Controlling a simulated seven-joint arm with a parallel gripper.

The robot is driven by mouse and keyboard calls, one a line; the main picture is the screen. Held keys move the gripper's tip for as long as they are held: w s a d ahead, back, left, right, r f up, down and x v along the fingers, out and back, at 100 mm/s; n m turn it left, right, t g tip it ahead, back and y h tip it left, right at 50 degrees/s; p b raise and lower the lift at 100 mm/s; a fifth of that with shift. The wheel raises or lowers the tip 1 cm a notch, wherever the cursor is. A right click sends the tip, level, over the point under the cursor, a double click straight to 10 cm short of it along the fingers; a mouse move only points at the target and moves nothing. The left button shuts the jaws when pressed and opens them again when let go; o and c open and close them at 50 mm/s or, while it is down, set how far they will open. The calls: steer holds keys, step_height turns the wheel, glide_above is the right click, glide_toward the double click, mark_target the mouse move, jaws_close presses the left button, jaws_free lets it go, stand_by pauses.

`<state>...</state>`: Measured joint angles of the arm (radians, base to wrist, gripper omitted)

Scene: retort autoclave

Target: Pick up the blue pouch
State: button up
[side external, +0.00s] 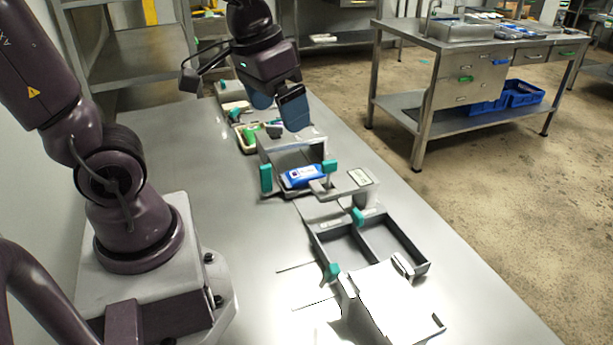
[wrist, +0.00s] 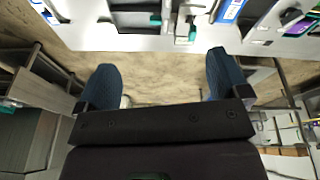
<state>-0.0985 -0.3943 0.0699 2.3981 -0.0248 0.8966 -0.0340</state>
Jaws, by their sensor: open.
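The blue pouch (side external: 303,176), with a white label, lies in a grey metal fixture (side external: 362,184) on the bench, between teal handles. My gripper (side external: 279,114) is open and empty, raised above the bench and behind the pouch in the side external view. Its two blue-padded fingers stand wide apart in the wrist view, and nothing is between the tips of my gripper (wrist: 164,74). A blue and white piece (wrist: 230,10) cut off by the top edge of the wrist view looks like the pouch, clear of the fingers.
A grey two-compartment tray (side external: 424,254) sits nearer on the bench and looks empty. A bright white box-like fixture (side external: 388,308) is in front of it. A pale bin (side external: 244,143) with green items stands behind the fixture. The bench's left part (side external: 215,180) is clear.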

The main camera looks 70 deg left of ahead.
steer(key=w+a+f+n+g, duration=0.2)
steer(key=w+a+f+n, duration=0.4)
steer(key=a+n, duration=0.15)
steer(key=n, duration=2.6)
glide_above(306, 171)
step_height(306, 171, down, 10)
steer(key=shift+g, duration=0.4)
step_height(306, 171, down, 13)
steer(key=shift+r, duration=0.1)
steer(key=shift+c, duration=0.4)
steer(key=c, duration=1)
